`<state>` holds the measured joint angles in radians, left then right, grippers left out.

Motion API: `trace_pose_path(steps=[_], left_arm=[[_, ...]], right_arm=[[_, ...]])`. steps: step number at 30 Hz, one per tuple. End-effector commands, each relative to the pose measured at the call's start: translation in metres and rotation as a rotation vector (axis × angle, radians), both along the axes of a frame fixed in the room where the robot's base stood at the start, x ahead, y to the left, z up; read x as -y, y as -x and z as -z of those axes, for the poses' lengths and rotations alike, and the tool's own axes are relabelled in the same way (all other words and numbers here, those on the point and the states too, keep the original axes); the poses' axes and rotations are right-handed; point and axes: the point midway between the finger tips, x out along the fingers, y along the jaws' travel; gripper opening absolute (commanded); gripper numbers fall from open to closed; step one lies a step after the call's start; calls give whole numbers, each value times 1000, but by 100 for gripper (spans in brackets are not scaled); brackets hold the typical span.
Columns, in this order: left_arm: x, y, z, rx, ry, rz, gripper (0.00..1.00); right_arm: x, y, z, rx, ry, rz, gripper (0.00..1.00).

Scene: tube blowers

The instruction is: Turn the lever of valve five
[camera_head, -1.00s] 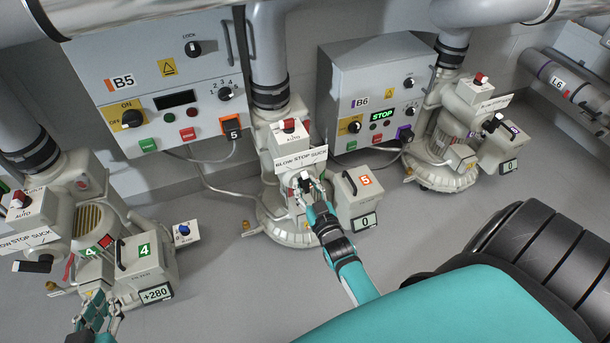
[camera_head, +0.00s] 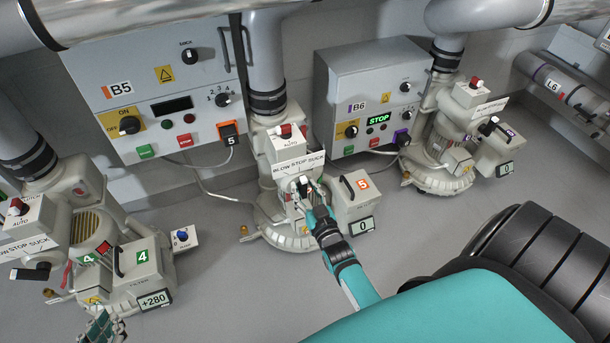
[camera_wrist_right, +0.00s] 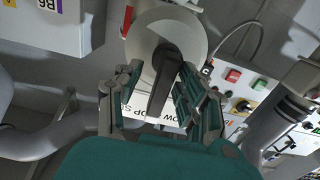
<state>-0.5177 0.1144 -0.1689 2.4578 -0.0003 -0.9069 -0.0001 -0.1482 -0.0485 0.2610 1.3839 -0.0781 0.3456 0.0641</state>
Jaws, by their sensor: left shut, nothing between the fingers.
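The valve five unit (camera_head: 290,232) is the pale machine in the middle of the head view, with a blow/stop/suck label (camera_head: 298,164) and an orange 5 tag. Its black lever (camera_wrist_right: 165,75) shows in the right wrist view on a round pale hub (camera_wrist_right: 163,35). My right gripper (camera_head: 305,186) is at this lever in the head view. In the right wrist view its fingers (camera_wrist_right: 160,100) are apart on either side of the lever, with a gap on the left side. My left gripper (camera_head: 103,328) is shut and empty at the bottom left, partly cut off.
Control box B5 (camera_head: 90,80) hangs behind on the wall, and box B6 (camera_head: 340,80) stands right of it. The number 4 unit (camera_head: 75,250) is at left, near my left gripper. Another unit (camera_head: 440,165) stands at right. Open floor (camera_head: 215,290) lies between the left and middle units.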

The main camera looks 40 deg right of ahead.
Motion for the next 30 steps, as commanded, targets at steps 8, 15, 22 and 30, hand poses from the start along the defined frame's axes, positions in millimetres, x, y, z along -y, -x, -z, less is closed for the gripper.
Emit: trace_pose_path(steps=[8,15,22,30], left_arm=[[0,0,-1,3,1,0,0],[0,0,-1,3,1,0,0],[0,0,-1,2,0,0,0],[0,0,0,2,0,0,0]], right_arm=[[-2,1,1,-2,-1,-2,38],[-8,28,2,-4,-1,-2,38],[-19,77,2,-5,0,-1,38],[-28,112,1,-3,-1,-1,38]])
